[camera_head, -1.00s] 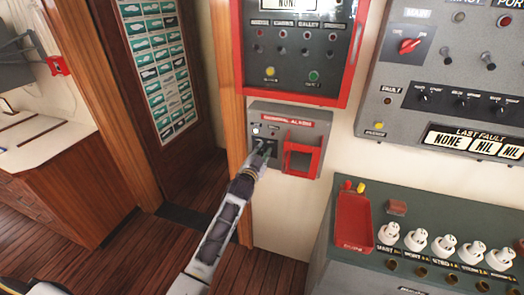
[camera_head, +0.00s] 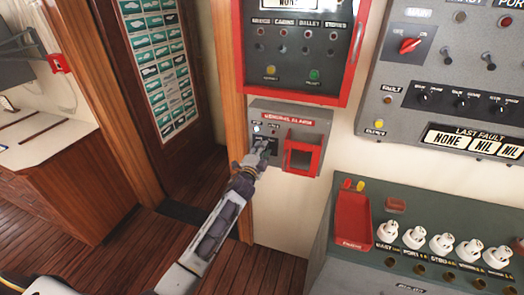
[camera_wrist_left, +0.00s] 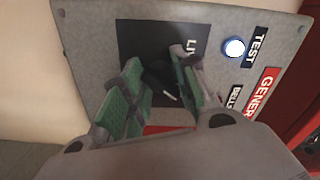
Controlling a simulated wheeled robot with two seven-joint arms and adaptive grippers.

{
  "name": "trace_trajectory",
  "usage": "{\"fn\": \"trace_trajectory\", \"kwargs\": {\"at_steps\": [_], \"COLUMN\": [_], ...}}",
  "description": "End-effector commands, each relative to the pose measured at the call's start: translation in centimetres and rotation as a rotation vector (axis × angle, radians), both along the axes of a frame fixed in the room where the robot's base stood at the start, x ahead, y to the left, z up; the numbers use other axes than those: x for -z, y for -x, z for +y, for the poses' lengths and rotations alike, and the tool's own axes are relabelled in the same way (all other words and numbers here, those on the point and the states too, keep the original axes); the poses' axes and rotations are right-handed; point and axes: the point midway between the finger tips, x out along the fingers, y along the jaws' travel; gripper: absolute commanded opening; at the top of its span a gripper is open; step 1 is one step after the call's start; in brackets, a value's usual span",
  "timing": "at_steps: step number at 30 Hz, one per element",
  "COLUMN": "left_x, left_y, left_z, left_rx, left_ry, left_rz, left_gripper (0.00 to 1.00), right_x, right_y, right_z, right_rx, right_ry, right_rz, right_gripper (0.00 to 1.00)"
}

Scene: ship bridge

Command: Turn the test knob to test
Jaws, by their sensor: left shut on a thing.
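The grey general alarm panel (camera_head: 317,118) is fixed to the wall in the head view. My left gripper (camera_head: 265,150) reaches its lower left part. In the left wrist view, the green-padded fingers of my left gripper (camera_wrist_left: 157,62) are shut around a dark knob (camera_wrist_left: 162,80) on a black plate (camera_wrist_left: 135,38). A short white mark shows on the knob; the fingers partly hide it and a label beginning "LI". A white lamp (camera_wrist_left: 234,48) glows beside the TEST label (camera_wrist_left: 257,47). My right gripper is not in view.
A red square guard (camera_head: 301,153) juts out just right of my left gripper. A red-framed panel (camera_head: 300,72) hangs above. A console (camera_head: 345,265) with a red tray (camera_head: 353,220) and several white knobs stands at lower right.

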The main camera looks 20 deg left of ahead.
Motion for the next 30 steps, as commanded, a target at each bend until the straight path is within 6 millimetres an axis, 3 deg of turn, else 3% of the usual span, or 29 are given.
{"fn": "trace_trajectory", "kwargs": {"at_steps": [11,12,16,30], "left_x": [0.09,0.10,0.07,0.03], "left_y": [0.02,0.02,0.02,0.26], "left_z": [-0.07,-0.08,-0.06,-0.01], "left_rx": [0.002,0.002,0.000,0.000], "left_ry": [-0.012,-0.011,-0.010,-0.007], "left_rz": [0.001,0.001,0.001,0.000], "left_gripper": [0.06,0.32,0.49,0.49], "right_x": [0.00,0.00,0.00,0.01], "right_y": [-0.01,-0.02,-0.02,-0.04], "right_z": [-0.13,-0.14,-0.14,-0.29], "right_rx": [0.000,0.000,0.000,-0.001], "right_ry": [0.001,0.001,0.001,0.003], "right_rz": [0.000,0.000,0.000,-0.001], "right_gripper": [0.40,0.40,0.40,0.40]}}
